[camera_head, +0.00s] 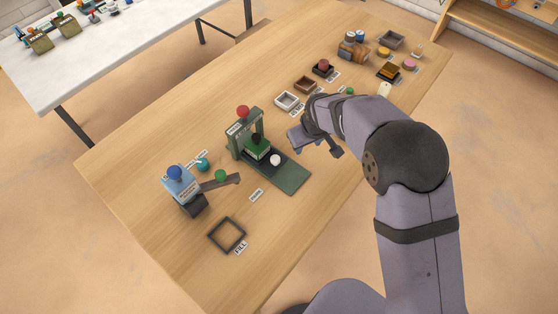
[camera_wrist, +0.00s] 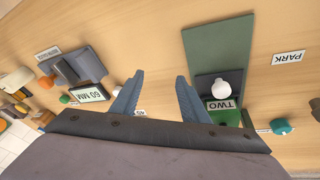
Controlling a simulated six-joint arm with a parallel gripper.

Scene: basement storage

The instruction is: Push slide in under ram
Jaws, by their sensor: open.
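A green press (camera_head: 232,143) with a red knob on top stands mid-table. Its dark ram (camera_head: 256,138) shows within the frame. A dark slide (camera_head: 268,166) with a white knob (camera_head: 275,160) lies on the press's long green base plate (camera_head: 291,181). A green block (camera_head: 257,150) sits behind the knob at the frame; it reads TWO in the wrist view (camera_wrist: 222,104). There the white knob (camera_wrist: 220,88) stands right of my gripper (camera_wrist: 155,82), whose fingers are open with nothing between them. In the head view my gripper (camera_head: 316,146) is right of the knob, apart from it.
A blue device (camera_head: 180,184) with a lever stands left of the press, near a teal knob (camera_head: 202,164) and an empty dark square frame (camera_head: 227,234). Small trays (camera_head: 287,101) and several other items stand toward the far right.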

